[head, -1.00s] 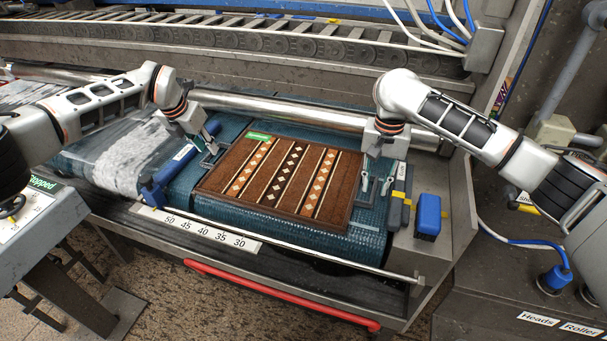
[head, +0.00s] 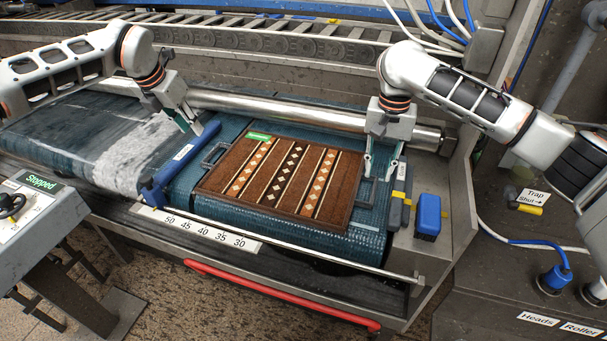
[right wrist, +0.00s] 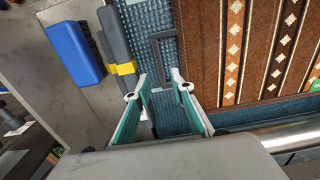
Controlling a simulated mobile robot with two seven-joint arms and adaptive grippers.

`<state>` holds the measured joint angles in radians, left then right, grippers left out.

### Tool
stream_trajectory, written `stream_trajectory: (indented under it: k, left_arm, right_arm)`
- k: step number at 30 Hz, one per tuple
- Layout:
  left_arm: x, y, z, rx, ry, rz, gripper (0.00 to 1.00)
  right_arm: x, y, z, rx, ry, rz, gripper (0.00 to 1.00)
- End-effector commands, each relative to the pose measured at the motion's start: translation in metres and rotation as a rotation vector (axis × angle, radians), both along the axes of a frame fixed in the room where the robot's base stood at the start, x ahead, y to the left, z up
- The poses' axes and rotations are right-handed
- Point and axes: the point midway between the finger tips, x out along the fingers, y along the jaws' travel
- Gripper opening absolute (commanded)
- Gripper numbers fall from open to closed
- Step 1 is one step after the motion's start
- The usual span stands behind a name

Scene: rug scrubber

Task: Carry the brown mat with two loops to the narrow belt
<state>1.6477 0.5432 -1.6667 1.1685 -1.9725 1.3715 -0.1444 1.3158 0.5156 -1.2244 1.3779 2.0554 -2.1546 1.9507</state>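The brown mat (head: 228,161), striped with pale diamonds and bearing a green label, lies flat on the teal belt (head: 305,236) right of the blue bar. Its left loop (head: 208,163) is bare. Its right loop (right wrist: 156,52) shows in the right wrist view, just beyond my right gripper's fingertips. My right gripper (head: 379,172) is open above the belt's right edge; its spread fingers (right wrist: 160,78) hold nothing. My left gripper (head: 190,128) is open and empty, above and left of the mat, near the blue bar's far end. Which belt is called narrow cannot be told.
The blue bar (head: 172,172) separates the mat from another belt (head: 60,130) with white foam on it. A steel roller (head: 290,112) runs behind the mat. A blue block (head: 428,214) stands at the right. A control panel reading "Stopped" (head: 42,183) is at the left.

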Motion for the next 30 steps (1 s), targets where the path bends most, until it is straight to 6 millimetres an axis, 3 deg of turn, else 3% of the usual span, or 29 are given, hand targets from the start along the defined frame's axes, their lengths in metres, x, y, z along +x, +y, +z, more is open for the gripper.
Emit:
stream_trajectory:
  k: [6,12,30]
  left_arm:
    - [0.000,0.000,0.000,0.000,0.000,0.000,0.23]
    - [0.000,0.000,0.000,0.000,0.000,0.000,0.23]
    - [0.000,0.000,0.000,0.000,0.000,0.000,0.23]
  right_arm:
    - [0.001,-0.001,0.044,-0.002,-0.003,-0.001,0.23]
    - [0.000,-0.001,0.064,0.000,-0.001,-0.001,0.23]
    - [0.000,0.000,0.068,-0.001,0.001,-0.001,0.23]
